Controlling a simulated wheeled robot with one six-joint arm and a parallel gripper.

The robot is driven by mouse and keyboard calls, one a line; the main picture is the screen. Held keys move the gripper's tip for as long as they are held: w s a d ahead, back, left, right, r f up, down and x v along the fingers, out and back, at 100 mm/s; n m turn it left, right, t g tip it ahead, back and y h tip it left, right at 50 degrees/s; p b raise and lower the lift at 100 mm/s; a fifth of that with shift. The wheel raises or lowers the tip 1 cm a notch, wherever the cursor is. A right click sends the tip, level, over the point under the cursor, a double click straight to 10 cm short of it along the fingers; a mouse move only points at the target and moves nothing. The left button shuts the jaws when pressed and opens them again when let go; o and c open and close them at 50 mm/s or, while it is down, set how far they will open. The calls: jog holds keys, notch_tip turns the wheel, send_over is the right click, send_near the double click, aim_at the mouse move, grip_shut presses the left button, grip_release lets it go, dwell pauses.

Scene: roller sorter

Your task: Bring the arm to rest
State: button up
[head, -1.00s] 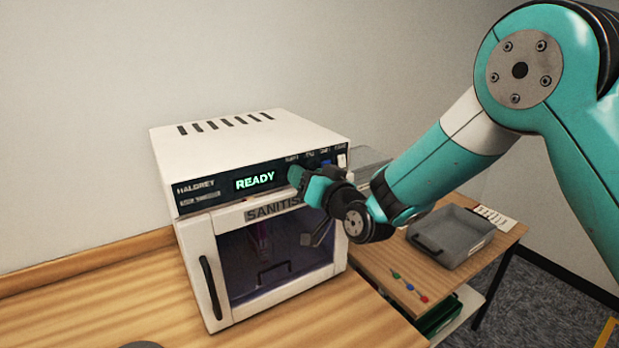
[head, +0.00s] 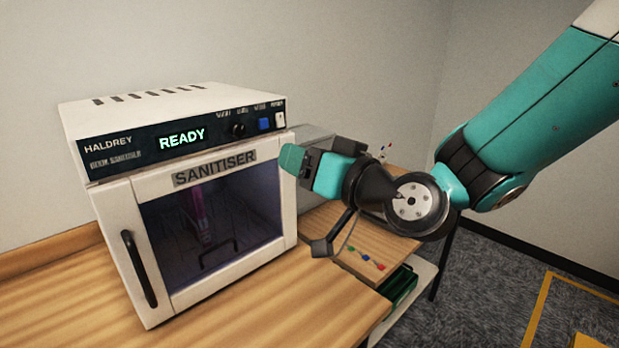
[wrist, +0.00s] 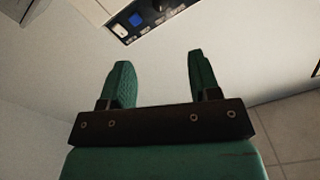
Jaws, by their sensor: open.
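My gripper (wrist: 160,85) is open in the wrist view, its two green fingers apart with nothing between them. In the head view my gripper (head: 290,160) is beside the right front edge of the white sanitiser (head: 150,105), partly covering that corner. I cannot tell whether it touches the casing. The sanitiser's door is closed and its display (head: 182,138) reads READY. A pink item (head: 197,210) shows dimly behind the dark door window. The wrist view shows part of the control panel with a blue button (wrist: 137,19) beyond the fingers.
The wooden counter (head: 270,300) in front of the sanitiser is clear. A lower wooden side table (head: 335,222) stands to the right, with small coloured pieces (head: 366,258) and a green bin (head: 400,287) below. Carpet (head: 480,270) lies to the right, with yellow floor marking.

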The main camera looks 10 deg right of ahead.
jog(key=shift+s+d, duration=0.15)
jog(key=shift+s, duration=0.05)
jog(key=s+d+f+n+g+h, duration=0.2)
jog(key=s+g, duration=0.5)
jog(key=s, duration=0.4)
jog(key=s+d+f+n+g+h, duration=0.2)
jog(key=s+d+f+g+h, duration=0.2)
jog(key=s+g, duration=0.4)
jog(key=s+d+f, duration=0.1)
jog(key=s, duration=0.1)
jog(key=shift+s+f, duration=0.2)
jog(key=shift+s, duration=0.15)
dwell(0.8)
